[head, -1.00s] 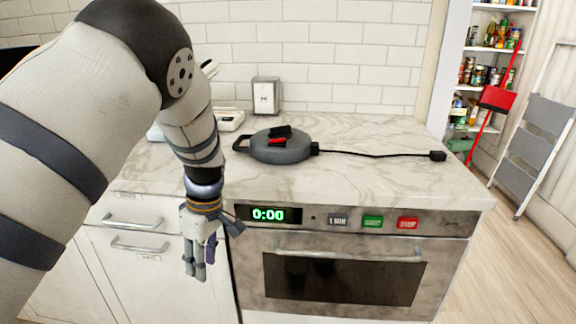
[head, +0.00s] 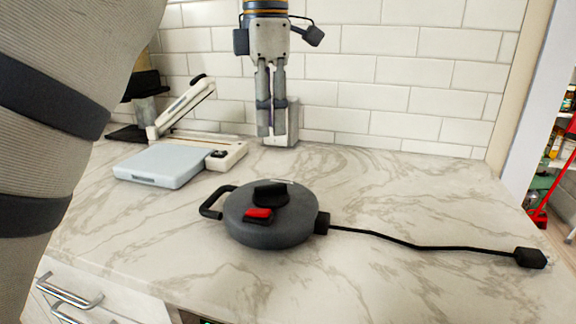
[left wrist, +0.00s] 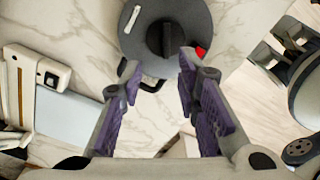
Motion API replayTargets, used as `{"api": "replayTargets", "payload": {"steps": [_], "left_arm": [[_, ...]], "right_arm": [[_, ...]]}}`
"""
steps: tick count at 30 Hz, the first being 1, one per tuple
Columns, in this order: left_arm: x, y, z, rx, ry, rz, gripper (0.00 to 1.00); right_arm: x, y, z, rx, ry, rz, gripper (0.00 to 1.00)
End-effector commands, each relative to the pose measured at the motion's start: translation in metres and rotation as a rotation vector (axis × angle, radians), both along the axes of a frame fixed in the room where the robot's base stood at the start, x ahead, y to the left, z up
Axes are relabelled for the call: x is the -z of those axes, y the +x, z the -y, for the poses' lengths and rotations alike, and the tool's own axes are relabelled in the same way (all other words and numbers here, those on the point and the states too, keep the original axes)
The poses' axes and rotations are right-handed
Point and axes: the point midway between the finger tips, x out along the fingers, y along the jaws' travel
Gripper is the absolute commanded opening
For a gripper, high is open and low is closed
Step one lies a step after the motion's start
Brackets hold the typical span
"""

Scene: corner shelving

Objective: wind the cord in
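A dark grey round cord reel (head: 265,231) lies on the marble counter, with a black knob (head: 270,193) and a red button (head: 258,214) on top. Its black handle (head: 213,203) points left. The black cord (head: 385,237) runs out to the right, nearly straight, to a black plug (head: 530,258). My left gripper (head: 271,133) points down above the reel, open and empty. In the left wrist view its fingertips (left wrist: 160,62) are apart, with the reel (left wrist: 138,38) and knob (left wrist: 167,40) beyond them. The cord is not visible there. My right gripper is not in view.
A pale blue-topped device (head: 160,166) and a white stand with a tilted arm (head: 181,108) are at the back left. A small box (head: 284,122) stands by the tiled wall. The counter around the cord is clear.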

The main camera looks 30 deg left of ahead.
Motion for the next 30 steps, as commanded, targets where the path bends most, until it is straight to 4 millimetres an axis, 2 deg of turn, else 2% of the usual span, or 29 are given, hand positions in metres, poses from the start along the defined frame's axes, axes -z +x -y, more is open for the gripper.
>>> {"api": "replayTargets", "payload": {"steps": [2, 9, 15, 19, 25, 26, 29, 30], "left_arm": [[0.010, -0.003, 0.001, 0.000, -0.001, 0.001, 0.30], [0.070, -0.003, 0.001, 0.001, -0.002, 0.004, 0.30], [0.105, -0.002, 0.000, 0.001, 0.000, 0.004, 0.30], [0.113, -0.002, 0.000, 0.002, 0.000, 0.006, 0.30], [0.114, -0.001, 0.000, 0.002, 0.000, 0.004, 0.30], [0.114, -0.001, 0.000, 0.002, 0.000, 0.004, 0.25], [0.114, -0.001, 0.000, 0.001, 0.000, 0.004, 0.03], [0.114, -0.001, 0.000, 0.001, 0.000, 0.004, 0.00]], "right_arm": [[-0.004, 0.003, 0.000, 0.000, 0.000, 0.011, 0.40], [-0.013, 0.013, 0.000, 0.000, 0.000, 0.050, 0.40], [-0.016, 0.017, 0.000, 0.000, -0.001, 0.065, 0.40], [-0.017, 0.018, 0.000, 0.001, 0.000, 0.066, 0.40], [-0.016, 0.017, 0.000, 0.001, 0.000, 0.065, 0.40], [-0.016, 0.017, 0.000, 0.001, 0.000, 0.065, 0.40], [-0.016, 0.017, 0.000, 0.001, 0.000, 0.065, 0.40], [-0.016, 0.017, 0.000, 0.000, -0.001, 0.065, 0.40]]}}
